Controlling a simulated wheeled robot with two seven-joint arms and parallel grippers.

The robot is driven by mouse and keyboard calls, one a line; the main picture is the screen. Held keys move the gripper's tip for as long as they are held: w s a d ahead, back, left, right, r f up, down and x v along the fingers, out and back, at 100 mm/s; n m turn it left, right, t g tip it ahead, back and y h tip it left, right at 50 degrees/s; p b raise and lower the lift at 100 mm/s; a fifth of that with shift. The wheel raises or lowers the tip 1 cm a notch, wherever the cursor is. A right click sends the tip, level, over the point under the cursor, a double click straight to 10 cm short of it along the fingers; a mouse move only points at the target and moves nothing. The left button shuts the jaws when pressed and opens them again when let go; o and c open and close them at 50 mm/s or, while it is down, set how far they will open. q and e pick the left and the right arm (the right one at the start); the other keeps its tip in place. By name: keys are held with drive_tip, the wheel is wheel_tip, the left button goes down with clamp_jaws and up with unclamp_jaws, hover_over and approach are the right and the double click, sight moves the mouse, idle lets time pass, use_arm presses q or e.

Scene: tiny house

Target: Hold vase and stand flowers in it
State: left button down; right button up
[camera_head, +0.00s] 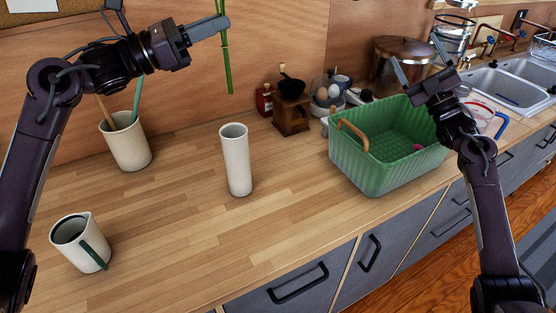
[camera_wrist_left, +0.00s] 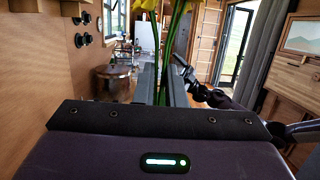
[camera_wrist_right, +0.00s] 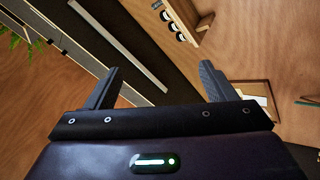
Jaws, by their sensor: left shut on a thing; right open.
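The white vase (camera_head: 236,160) is a tall cylinder standing upright on the wooden counter, with no gripper touching it. My left gripper (camera_head: 222,22) is shut on the green stems of the flowers (camera_head: 227,65), high above the counter, up and slightly left of the vase. The stems hang upright with their lower ends in the air. Yellow blooms of the flowers show at the top of the left wrist view (camera_wrist_left: 150,5); in the head view they are out of frame. My right gripper (camera_head: 420,62) is open and empty above the green basket.
The green basket (camera_head: 385,178) with wooden handles stands right of the vase. A utensil crock (camera_head: 128,150) and a white pitcher (camera_head: 75,240) stand to the left. A wooden grinder (camera_head: 291,115) is behind. The sink (camera_head: 505,85) is far right. Counter around the vase is clear.

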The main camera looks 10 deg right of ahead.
drive_tip(key=s+a+n+g+y, duration=0.1)
drive_tip(key=s+a+g+y, duration=0.25)
drive_tip(key=a, duration=0.75)
drive_tip(key=s+a+f+n+g+y, duration=0.15)
drive_tip(key=a+g, duration=0.25)
drive_tip(key=a, duration=0.7)
drive_tip(key=s+a+g+y, duration=0.3)
drive_tip(key=a+g, duration=0.1)
drive_tip(key=a, duration=0.7)
drive_tip(key=m+h, duration=0.6)
drive_tip(key=m, duration=0.4)
approach(246, 162)
drive_tip(key=shift+t, duration=0.35)
drive_tip(key=x, duration=1.3)
drive_tip(key=shift+s+f, duration=0.15)
drive_tip(key=c, duration=1.2)
use_arm(q)
wheel_tip(246, 162, down, 8)
use_arm(e)
drive_tip(key=shift+c, duration=0.3)
